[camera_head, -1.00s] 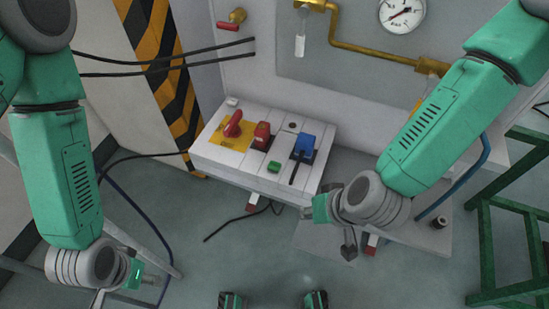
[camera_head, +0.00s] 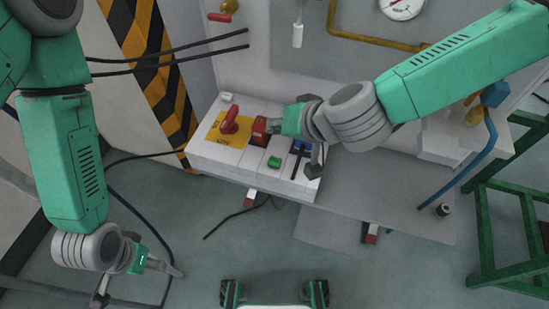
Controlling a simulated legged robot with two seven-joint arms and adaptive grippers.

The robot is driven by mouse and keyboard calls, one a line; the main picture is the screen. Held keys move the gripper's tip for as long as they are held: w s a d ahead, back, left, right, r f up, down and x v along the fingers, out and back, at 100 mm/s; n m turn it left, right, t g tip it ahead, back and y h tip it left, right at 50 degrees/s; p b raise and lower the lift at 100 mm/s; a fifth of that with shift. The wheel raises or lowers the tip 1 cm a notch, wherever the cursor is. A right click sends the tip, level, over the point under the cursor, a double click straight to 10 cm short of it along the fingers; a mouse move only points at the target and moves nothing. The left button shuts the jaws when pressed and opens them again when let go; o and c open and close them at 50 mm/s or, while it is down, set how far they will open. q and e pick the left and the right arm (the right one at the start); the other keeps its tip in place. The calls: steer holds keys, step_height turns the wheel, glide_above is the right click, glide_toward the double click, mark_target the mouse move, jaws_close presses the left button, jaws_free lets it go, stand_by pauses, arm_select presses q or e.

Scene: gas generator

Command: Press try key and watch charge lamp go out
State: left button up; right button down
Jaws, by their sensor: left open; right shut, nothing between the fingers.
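A white control box (camera_head: 225,160) carries a red rotary handle (camera_head: 229,122) on a yellow plate, a red rocker-like switch (camera_head: 259,130), a green button (camera_head: 274,162) and a blue part (camera_head: 303,145) with a dark lever. No label tells me which is the try key, and I cannot make out a lit charge lamp. My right gripper (camera_head: 272,126) is shut and empty, at the right side of the red switch; whether it touches is unclear. Its wrist partly covers the box's back right part. My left gripper (camera_head: 165,267) is open and empty, low at the left, away from the box.
A grey wall panel with a brass pipe (camera_head: 370,40) and a gauge (camera_head: 402,5) stands behind. Black cables (camera_head: 170,62) run across the left. A green frame (camera_head: 500,220) stands at the right. A grey ledge (camera_head: 390,195) extends right of the box; floor in front is mostly clear.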

mark_target(270, 157)
step_height(270, 157, down, 8)
steer(key=b, duration=0.7)
steer(key=shift+f+b, duration=0.1)
steer(key=shift+b, duration=0.2)
steer(key=shift+f, duration=0.3)
steer(key=shift+f, duration=0.1)
stand_by(0.6)
steer(key=shift+s+f, duration=0.1)
steer(key=shift+f, duration=0.15)
steer(key=shift+f+b, duration=0.35)
steer(key=shift+f, duration=0.15)
stand_by(0.6)
steer(key=shift+r, duration=0.15)
steer(key=shift+r+p, duration=0.8)
steer(key=shift+p, duration=0.15)
